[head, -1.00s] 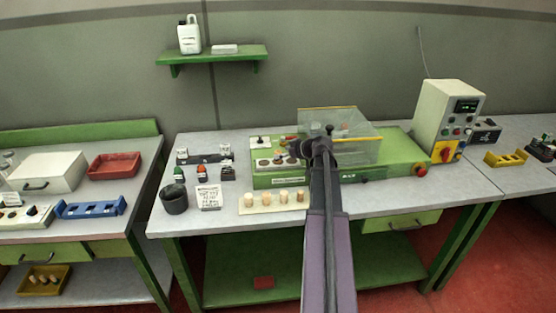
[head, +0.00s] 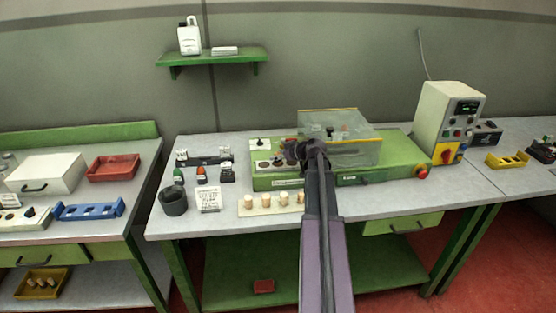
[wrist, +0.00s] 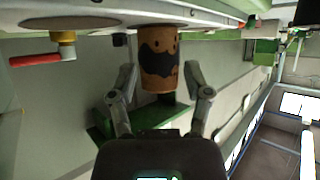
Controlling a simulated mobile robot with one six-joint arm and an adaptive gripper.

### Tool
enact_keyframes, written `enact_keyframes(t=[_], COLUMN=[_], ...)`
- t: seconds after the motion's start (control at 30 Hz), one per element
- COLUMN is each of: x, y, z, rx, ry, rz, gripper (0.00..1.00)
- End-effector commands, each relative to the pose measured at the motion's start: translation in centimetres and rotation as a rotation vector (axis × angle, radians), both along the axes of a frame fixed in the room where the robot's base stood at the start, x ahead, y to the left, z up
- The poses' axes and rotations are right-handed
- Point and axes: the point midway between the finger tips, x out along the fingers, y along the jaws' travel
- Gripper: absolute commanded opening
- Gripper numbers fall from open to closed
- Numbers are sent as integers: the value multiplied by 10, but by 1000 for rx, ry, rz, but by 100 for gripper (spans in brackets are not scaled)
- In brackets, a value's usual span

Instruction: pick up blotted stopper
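The blotted stopper (wrist: 158,62) is a brown cork with a large dark, wavy blot on its side, seen close up in the wrist view. My gripper (wrist: 161,76) is open, with one finger on each side of the cork and visible gaps between. In the head view my gripper (head: 296,151) is over the left part of the green machine (head: 400,165). The blotted stopper cannot be made out there behind my gripper and arm.
A row of pale stoppers (head: 266,200) stands on a board at the bench front. A clear cover (head: 350,150) is just right of my gripper. A dark cup (head: 173,202) and a paper note (head: 208,199) are at left. In the wrist view, a red handle (wrist: 36,60) is left of the cork.

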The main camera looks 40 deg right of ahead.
Motion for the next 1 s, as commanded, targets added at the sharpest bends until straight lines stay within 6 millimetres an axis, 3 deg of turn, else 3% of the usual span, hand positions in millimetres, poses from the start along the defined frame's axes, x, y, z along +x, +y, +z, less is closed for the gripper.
enact_keyframes(t=[0.03,0.1,0.13,0.67,1.0], x=[0,0,0,0,0], y=[0,0,0,0,0], z=[0,0,0,3,22], rx=[0,0,0,0,0], ry=[0,0,0,0,0], rz=[0,0,0,0,-1], gripper=[40,26,24,24,24])
